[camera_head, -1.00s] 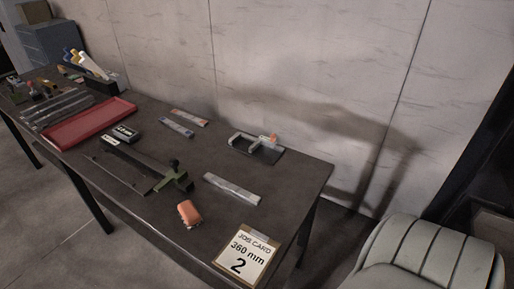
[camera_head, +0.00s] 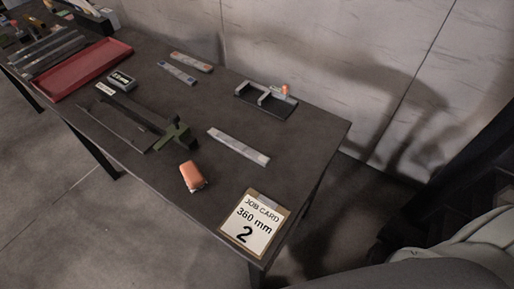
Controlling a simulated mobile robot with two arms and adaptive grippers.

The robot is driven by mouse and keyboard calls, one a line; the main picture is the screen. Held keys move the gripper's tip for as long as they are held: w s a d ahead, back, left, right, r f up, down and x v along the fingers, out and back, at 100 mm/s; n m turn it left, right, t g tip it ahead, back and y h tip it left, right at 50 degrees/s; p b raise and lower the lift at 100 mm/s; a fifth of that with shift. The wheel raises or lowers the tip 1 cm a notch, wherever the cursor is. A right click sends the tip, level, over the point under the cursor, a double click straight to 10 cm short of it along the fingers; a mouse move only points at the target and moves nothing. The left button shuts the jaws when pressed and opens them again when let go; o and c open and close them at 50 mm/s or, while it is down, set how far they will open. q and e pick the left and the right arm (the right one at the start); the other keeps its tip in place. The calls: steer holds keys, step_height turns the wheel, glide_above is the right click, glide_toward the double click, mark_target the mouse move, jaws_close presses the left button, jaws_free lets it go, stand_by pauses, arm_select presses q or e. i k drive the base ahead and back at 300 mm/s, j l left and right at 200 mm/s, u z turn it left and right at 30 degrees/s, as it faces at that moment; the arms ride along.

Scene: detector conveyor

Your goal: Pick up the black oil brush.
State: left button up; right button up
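I cannot make out a black oil brush for certain in the head view. At the top left edge, a dark holder (camera_head: 104,22) with pale-handled items stands at the back of the dark workbench (camera_head: 140,200), partly cut off by the frame. Small items at the far left corner are too small and cropped to name. Neither of my grippers is in view.
A red tray (camera_head: 85,70), a green measuring tool (camera_head: 165,130), a flat pale bar (camera_head: 238,146), an orange block (camera_head: 191,175), a clamp-like frame (camera_head: 266,95) and a job card reading 360 mm, 2 (camera_head: 253,224) lie on the bench. A pale rounded shape fills the lower right.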

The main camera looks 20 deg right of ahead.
mark_target(34, 33)
steer(key=j, duration=0.35)
steer(key=i+j+z, duration=0.15)
steer(key=j, duration=0.4)
steer(key=i+j+z, duration=0.15)
steer(key=j, duration=0.45)
steer(key=i+j+z, duration=0.15)
steer(key=j, duration=0.4)
steer(key=i+j+z, duration=0.15)
steer(key=j, duration=0.45)
steer(key=i+j+z, duration=0.3)
steer(key=j, duration=0.65)
steer(key=i+j+z, duration=0.25)
steer(key=j, duration=0.65)
steer(key=j+z, duration=0.3)
steer(key=j, duration=0.7)
steer(key=j+z, duration=0.3)
steer(key=j, duration=0.7)
steer(key=k+j+z, duration=0.3)
steer(key=j, duration=0.65)
steer(key=i+j, duration=0.05)
steer(key=i, duration=0.05)
